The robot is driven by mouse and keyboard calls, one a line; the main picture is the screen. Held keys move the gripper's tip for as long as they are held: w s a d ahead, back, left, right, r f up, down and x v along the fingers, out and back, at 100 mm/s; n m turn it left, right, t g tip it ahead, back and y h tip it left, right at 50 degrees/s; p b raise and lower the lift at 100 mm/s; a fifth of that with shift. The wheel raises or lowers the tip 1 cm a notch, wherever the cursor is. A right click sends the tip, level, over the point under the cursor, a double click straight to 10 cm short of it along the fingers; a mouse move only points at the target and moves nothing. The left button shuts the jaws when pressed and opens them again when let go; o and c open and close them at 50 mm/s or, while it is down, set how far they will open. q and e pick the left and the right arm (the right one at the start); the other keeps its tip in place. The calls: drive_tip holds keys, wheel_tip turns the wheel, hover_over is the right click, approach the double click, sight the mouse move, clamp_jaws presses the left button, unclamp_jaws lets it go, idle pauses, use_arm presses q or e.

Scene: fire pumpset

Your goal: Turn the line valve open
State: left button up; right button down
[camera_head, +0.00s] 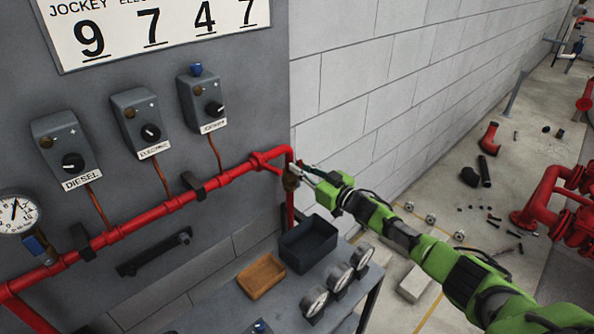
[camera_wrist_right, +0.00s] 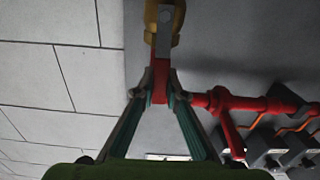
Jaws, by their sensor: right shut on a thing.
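The line valve (camera_head: 291,180) is a small brass body near the right end of the red pipe, by the panel's edge. In the right wrist view its brass body (camera_wrist_right: 178,22) is at the top, with a grey, red-sleeved lever (camera_wrist_right: 161,62) running down from it. My right gripper (camera_head: 306,172) reaches in from the right in the head view. In the wrist view its two fingers (camera_wrist_right: 160,88) close on the lever's red part from both sides. The gripper hides part of the valve in the head view. My left gripper is not in view.
The red pipe (camera_head: 144,219) runs along the grey panel below several control boxes. A pressure gauge (camera_head: 17,213) is at left. Below stands a bench with a black bin (camera_head: 308,245), a wooden tray (camera_head: 261,275) and dials. Loose parts lie on the floor at right.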

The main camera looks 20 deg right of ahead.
drive_tip(key=shift+d+m, duration=0.2)
drive_tip(key=shift+m, duration=0.1)
drive_tip(key=c, duration=2)
unclamp_jaws()
drive_tip(key=v, duration=1.2)
